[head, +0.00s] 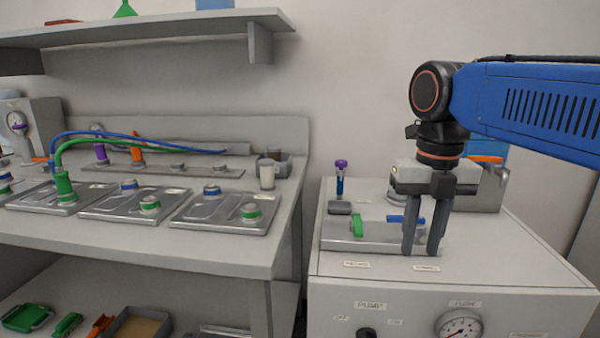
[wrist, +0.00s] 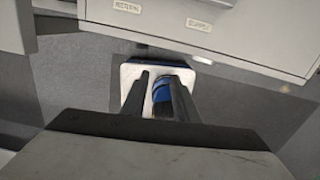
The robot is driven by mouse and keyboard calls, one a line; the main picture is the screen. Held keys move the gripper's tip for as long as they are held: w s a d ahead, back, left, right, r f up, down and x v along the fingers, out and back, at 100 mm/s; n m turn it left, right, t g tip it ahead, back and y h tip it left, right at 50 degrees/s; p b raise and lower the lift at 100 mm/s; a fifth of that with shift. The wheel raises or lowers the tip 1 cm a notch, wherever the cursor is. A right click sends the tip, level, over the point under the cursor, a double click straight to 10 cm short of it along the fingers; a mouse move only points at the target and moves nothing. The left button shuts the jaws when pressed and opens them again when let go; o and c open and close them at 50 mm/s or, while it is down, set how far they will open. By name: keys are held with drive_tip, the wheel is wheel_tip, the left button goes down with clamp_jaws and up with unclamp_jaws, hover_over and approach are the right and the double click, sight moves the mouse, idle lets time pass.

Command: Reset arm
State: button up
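My gripper (head: 422,250) hangs fingers-down from my blue arm at the right in the head view. It appears in front of the white cabinet (head: 475,268). Its two dark fingers stand apart with a gap between them, and nothing is held. In the wrist view the two fingers (wrist: 158,85) are also apart. A white and blue part, likely my own base, shows through the gap, with grey floor around it.
A plate with a green handle (head: 357,226) and a blue handle (head: 400,219) lies on the cabinet, partly hidden by my gripper. A purple-capped tube (head: 340,178) stands behind it. The front has a gauge (head: 459,328). A left bench (head: 235,255) carries several metal trays.

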drive_tip(key=s+d+f+m+t, duration=0.2)
drive_tip(key=s+d+f+m, duration=0.2)
drive_tip(key=f+m, duration=0.5)
drive_tip(key=s+d+f+m+t, duration=0.2)
drive_tip(key=f+m, duration=0.7)
drive_tip(key=m, duration=1.7)
drive_tip(key=shift+s+d+f+t, duration=0.2)
drive_tip(key=shift+s+d+t, duration=0.1)
drive_tip(key=shift+s+d, duration=0.75)
drive_tip(key=shift+o, duration=0.5)
drive_tip(key=shift+s+a, duration=0.1)
drive_tip(key=shift+a, duration=0.1)
